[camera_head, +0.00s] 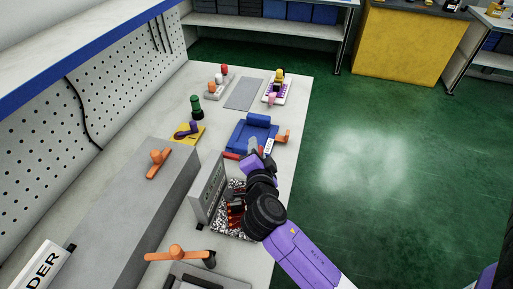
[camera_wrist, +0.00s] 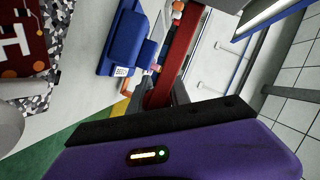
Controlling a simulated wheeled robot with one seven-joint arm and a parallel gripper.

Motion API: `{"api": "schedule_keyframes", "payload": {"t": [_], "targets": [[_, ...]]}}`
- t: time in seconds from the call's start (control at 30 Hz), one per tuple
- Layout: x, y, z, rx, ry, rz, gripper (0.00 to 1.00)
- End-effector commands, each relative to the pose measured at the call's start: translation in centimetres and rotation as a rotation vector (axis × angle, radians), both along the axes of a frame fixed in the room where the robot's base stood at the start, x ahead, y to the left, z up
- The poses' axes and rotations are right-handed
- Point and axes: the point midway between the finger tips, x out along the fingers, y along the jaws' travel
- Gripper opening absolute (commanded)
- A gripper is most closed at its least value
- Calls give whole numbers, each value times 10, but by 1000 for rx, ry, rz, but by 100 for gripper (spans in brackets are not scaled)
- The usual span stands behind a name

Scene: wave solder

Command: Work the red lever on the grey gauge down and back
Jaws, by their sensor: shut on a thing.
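The red lever (camera_head: 231,155) shows as a short red bar beside my gripper (camera_head: 254,148) in the head view. In the wrist view the red lever (camera_wrist: 177,45) is a long red bar that runs down into the fingers of my gripper (camera_wrist: 165,97). My gripper is shut on it. The grey upright panel (camera_head: 207,187) with dark lettering, which seems to be the gauge, stands just below the lever in the head view. My wrist and arm hide part of it and the lever's joint.
A blue device (camera_head: 252,135) lies just beyond my gripper, with an orange handle (camera_head: 284,136) at its right. A yellow base with a purple lever (camera_head: 187,131) sits to the left. A grey box with an orange handle (camera_head: 158,164) fills the near left. Open green floor lies right.

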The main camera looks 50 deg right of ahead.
Motion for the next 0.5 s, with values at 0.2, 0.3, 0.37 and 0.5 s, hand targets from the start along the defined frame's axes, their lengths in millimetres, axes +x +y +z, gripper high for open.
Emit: {"api": "schedule_keyframes", "payload": {"t": [0.2,0.3,0.37,0.5], "targets": [[0,1,4,-11,34,1,0],[0,1,9,-26,75,0,0],[0,1,13,-37,107,1,0],[1,1,23,-71,200,2,0]]}}
